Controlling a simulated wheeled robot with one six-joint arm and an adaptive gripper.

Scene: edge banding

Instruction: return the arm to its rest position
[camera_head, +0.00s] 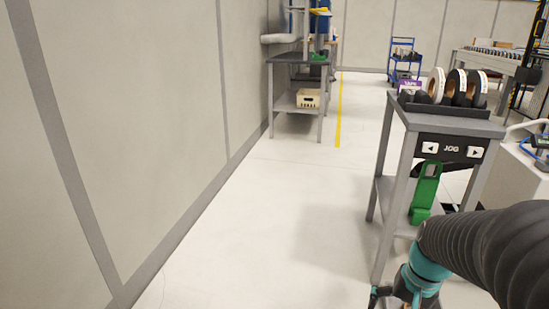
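My arm (480,250), in a dark ribbed sleeve with a teal joint (425,268), reaches in from the lower right corner. Its end, my gripper (398,300), points down at the bottom edge of the picture. Only its upper part shows. The fingertips are cut off by the frame, so I cannot tell whether it is open or shut, or whether it holds anything.
A grey stand (399,148) with a JOG panel (451,149) and several tape rolls (456,86) is just beyond my arm. A green holder (425,190) hangs there. A workbench (298,62) and blue cart (403,60) stand farther back. The left floor is clear beside the wall.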

